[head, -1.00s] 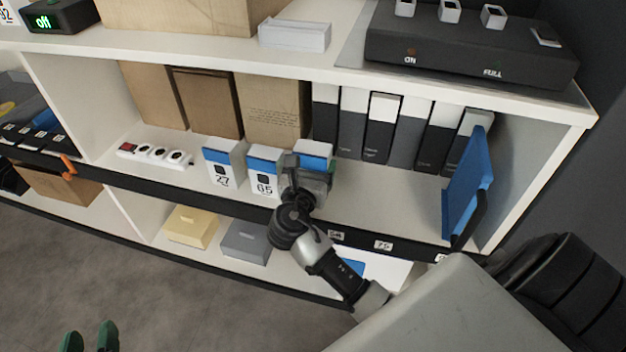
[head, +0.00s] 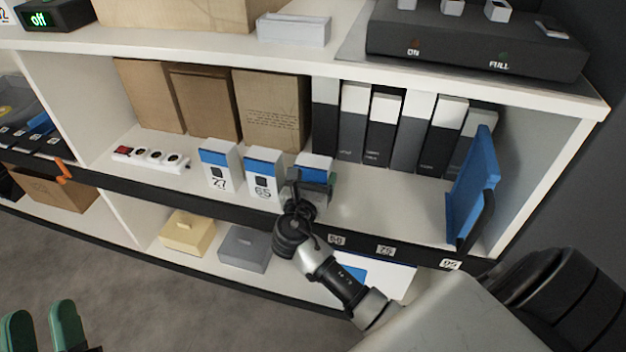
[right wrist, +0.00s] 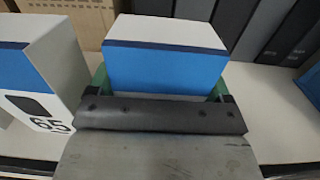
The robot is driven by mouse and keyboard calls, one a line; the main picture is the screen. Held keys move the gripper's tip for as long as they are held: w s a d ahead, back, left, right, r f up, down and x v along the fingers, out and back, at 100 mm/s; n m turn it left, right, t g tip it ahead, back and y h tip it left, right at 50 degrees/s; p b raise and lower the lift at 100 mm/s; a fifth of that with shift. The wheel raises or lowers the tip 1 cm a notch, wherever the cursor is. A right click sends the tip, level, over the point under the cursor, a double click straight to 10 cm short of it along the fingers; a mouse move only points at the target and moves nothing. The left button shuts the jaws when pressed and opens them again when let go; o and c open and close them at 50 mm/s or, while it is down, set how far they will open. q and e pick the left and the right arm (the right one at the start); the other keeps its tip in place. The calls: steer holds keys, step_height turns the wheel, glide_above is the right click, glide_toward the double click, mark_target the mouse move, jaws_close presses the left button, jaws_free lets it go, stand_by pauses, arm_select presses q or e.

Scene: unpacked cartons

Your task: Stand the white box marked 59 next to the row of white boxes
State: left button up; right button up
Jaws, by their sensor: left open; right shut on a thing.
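My right gripper (head: 312,181) is shut on a white box with a blue band (head: 315,160). The box is upright at the right end of the row, right of the box marked 65 (head: 264,172), with a gap between them. In the right wrist view the held box (right wrist: 165,68) sits between green fingers; its number is hidden, and I cannot tell whether its base touches the shelf. The box marked 27 (head: 219,166) stands left of 65. My left gripper (head: 41,312) is open and empty over the floor, low at the left.
Brown cartons (head: 272,108) and several binders (head: 381,130) stand behind the row. A white power strip (head: 151,157) lies left. A blue panel (head: 472,190) stands at the shelf's right end. Bare shelf (head: 385,205) lies right of the held box.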

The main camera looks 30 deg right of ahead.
steer(key=o, duration=0.9)
steer(key=shift+f, duration=0.1)
steer(key=shift+o, duration=0.2)
steer(key=shift+s+a, duration=0.25)
steer(key=shift+a, duration=0.05)
steer(key=s+a+f+m+y+p, duration=0.25)
steer(key=s+a+m+y, duration=0.3)
steer(key=s+a, duration=0.35)
arm_select(q)
step_height(320, 180, down, 8)
steer(key=w+a+g+y, duration=0.1)
steer(key=g+y, duration=0.1)
steer(key=g, duration=0.5)
steer(key=shift+w+r+y, duration=0.15)
steer(key=shift+w+y, duration=0.15)
arm_select(e)
steer(key=s+a+r+m+t+y, duration=0.2)
steer(key=r+m+y, duration=0.3)
steer(key=m, duration=0.4)
steer(key=s+a+r+m+t+y, duration=0.3)
steer(key=a+r+m+y, duration=0.2)
steer(key=m, duration=0.4)
steer(key=shift+s+a+r+y, duration=0.15)
steer(key=shift+a+r+y, duration=0.1)
steer(key=shift+r+y, duration=0.7)
